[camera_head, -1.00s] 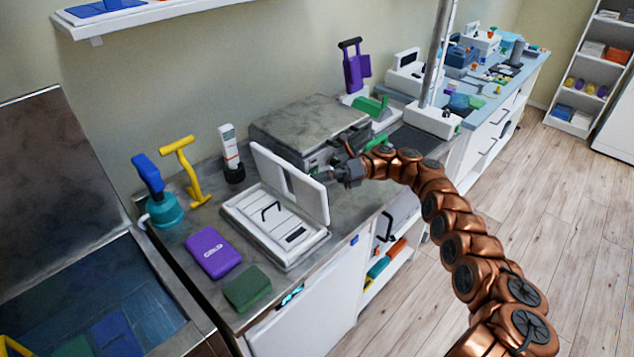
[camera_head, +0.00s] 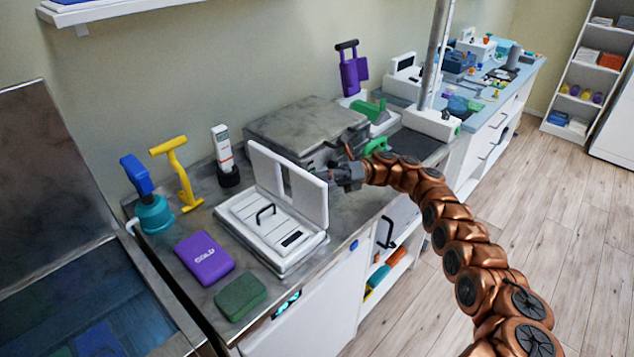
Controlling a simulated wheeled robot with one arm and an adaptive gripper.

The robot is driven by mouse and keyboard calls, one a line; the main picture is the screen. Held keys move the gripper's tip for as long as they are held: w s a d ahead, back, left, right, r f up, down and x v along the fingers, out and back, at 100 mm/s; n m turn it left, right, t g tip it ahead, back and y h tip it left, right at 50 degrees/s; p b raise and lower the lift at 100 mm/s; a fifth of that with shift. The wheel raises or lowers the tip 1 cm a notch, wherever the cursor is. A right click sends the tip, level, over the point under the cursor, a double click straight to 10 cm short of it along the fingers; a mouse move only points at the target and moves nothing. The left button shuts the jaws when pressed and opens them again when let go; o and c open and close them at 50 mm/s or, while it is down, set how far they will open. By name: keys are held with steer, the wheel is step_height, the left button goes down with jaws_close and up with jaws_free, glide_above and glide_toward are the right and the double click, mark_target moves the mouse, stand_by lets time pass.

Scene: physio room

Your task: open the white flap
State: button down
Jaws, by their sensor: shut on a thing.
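The white flap (camera_head: 306,200) stands upright along the back right side of a low white box (camera_head: 268,262) on the metal counter. The box's panelled top with a black loop handle (camera_head: 265,214) and a small dark panel lies uncovered in front of it. My gripper (camera_head: 330,177) is at the flap's right part, reaching in from the right, and is shut on the flap. The flap hides part of the fingertips, so the exact grip point is unclear.
A grey stone-topped block (camera_head: 305,125) stands close behind the flap and my gripper. A purple pack (camera_head: 205,258), a green block (camera_head: 240,296), a yellow tool (camera_head: 178,172), a teal-based plunger-like tool (camera_head: 153,212) and a white device (camera_head: 224,150) surround the box's left side.

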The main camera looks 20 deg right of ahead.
stand_by(0.6)
steer(key=c, duration=0.8)
jaws_free()
steer(key=shift+r, duration=5)
